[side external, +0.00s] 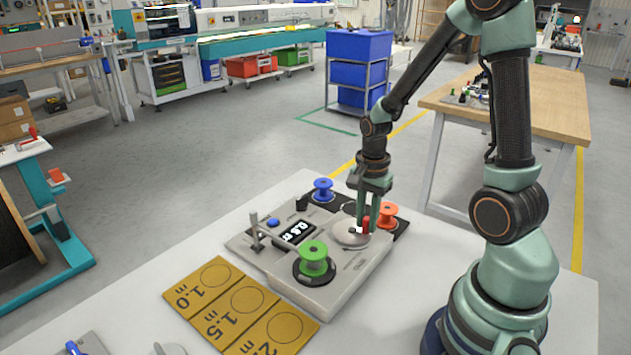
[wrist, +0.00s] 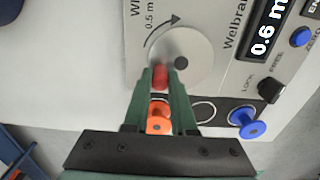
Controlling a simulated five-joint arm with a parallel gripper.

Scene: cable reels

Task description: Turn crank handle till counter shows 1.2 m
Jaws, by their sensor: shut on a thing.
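The crank handle (wrist: 160,77) is a red knob standing on a round silver crank disc (wrist: 185,50). My gripper (wrist: 162,78) is shut on the red knob in the wrist view. In the side external view my gripper (side external: 368,222) reaches down to the disc (side external: 343,234) with the red handle (side external: 366,224) between its fingers. The counter (wrist: 264,34) reads 0.6 m in the wrist view, and the same display (side external: 297,231) shows in the side view. An arrow and "0.5 m" are printed beside the disc.
A green reel (side external: 314,256) sits at the front of the machine, with blue (side external: 323,189) and orange (side external: 387,214) reels behind. Yellow cards (side external: 243,307) marked 1.0, 1.5 and 2 lie in front.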

